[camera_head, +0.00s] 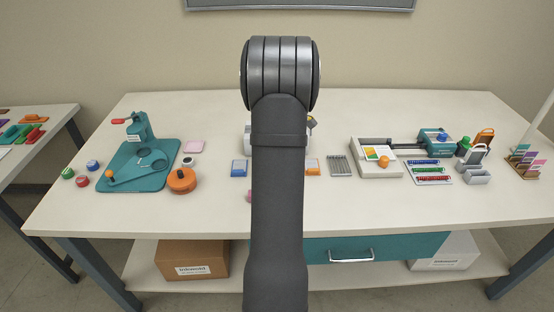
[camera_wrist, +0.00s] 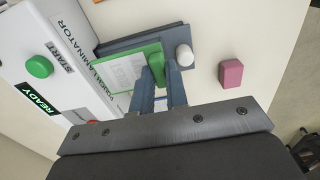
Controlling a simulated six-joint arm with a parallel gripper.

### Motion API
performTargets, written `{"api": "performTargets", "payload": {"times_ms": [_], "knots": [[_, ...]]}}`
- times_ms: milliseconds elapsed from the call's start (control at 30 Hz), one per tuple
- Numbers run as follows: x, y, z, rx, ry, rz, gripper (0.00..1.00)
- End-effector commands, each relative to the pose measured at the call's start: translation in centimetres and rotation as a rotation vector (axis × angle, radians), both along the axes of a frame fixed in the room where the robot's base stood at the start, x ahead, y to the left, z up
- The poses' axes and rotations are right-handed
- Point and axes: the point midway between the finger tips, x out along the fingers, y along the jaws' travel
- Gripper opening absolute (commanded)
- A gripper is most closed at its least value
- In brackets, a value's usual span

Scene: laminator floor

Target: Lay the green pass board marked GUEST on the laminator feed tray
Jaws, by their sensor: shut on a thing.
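In the wrist view my gripper (camera_wrist: 162,78) is shut on the green upright grip of a green board (camera_wrist: 126,61) with a pale printed sheet on it. No GUEST mark can be read on it. The board overlaps the blue-grey feed tray (camera_wrist: 121,43) beside the white laminator (camera_wrist: 58,52); I cannot tell whether it touches the tray. The laminator carries a green START button and a READY display. In the head view my arm hides my gripper, the board and most of the laminator (camera_head: 247,132).
A white knob (camera_wrist: 184,55) stands close beside the board's grip, and a pink block (camera_wrist: 231,73) lies on the bench beyond it. A teal press (camera_head: 140,167) stands left; a cream machine (camera_head: 376,160) and racks stand right. The bench front is mostly clear.

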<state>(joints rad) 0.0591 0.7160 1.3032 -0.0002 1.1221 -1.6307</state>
Motion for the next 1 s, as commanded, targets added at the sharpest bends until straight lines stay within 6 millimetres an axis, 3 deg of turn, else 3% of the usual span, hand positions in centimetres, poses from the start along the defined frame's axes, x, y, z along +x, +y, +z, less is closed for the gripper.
{"api": "performTargets", "payload": {"times_ms": [100, 267, 500, 900, 933, 1000], "knots": [[0.8, 1.2, -0.9, 0.0, 0.0, 0.002, 0.0], [1.0, 1.6, -1.6, 0.0, 0.002, -0.001, 0.0], [1.0, 1.6, -4.8, -0.001, 0.001, -0.001, 0.0], [1.0, 1.6, -5.5, -0.001, -0.001, -0.001, 0.0], [1.1, 1.6, -5.5, -0.001, -0.001, -0.001, 0.17], [1.1, 1.6, -5.4, -0.001, -0.001, -0.001, 0.31]]}}
